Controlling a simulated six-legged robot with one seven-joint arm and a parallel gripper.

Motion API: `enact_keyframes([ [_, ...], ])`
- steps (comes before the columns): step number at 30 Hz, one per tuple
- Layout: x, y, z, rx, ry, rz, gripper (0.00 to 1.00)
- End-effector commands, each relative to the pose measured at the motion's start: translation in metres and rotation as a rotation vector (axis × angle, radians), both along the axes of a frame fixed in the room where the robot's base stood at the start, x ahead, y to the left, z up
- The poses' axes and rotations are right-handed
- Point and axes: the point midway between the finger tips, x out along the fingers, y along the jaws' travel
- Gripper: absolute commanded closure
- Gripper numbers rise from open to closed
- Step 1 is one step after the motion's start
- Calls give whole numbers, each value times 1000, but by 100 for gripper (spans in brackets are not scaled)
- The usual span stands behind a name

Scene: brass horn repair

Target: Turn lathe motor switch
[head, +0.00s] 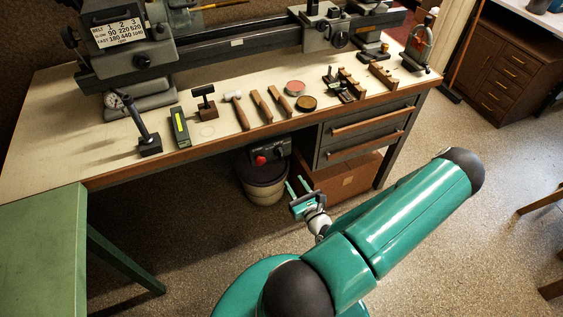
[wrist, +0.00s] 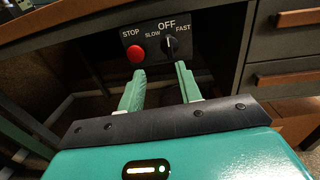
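The lathe motor switch is a black knob (wrist: 170,47) on a dark control box under the bench. Its handle stands about upright, toward the OFF label, between SLOW and FAST. A red STOP button (wrist: 136,54) sits left of it. In the head view the control box (head: 269,152) hangs below the bench front, with the red button visible. My gripper (wrist: 160,72) is open and empty, its two green fingers apart and pointing toward the box. The fingertips show just below the knob and button in the wrist view; contact is not visible. In the head view my gripper (head: 297,185) is below and right of the box.
The lathe (head: 220,45) stands on the bench (head: 60,140) above, with hand tools along its front. A drawer unit (head: 365,135) is right of the box. A green table (head: 40,245) is at left.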

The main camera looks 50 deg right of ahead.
Motion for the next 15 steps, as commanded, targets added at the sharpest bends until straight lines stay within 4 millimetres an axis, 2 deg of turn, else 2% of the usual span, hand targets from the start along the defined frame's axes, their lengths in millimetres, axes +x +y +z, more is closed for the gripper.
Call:
enact_keyframes([
  [3, -7, -7, -8, 28, -8, -61, 65],
  [7, 1, -12, -8, 29, -8, -65, 65],
  [15, 41, -36, -8, 28, -11, -62, 65],
])
